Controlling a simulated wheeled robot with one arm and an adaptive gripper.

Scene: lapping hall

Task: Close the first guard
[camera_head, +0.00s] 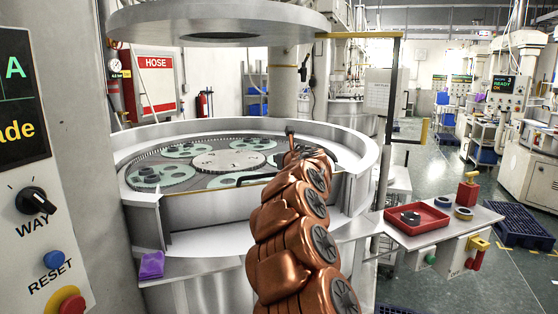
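The round lapping machine (245,122) stands in front of me, its pale rim around a geared plate with several green-grey carriers. A frame with a yellow top bar (360,35) and a dark upright post (391,95) stands at its right; it may be the guard, standing open. A thin yellow edge (215,191) runs along the front of the basin; I cannot tell if it belongs to a guard. My copper arm reaches over the front rim. My gripper (291,150) is at its far end over the basin, mostly hidden by the arm, its fingers unclear.
A round upper plate (215,18) hangs above the machine. A control panel (45,235) stands close at left. A purple cloth (152,264) lies on the front ledge. At right a side table (440,238) holds a red tray (417,218). Open floor lies behind it.

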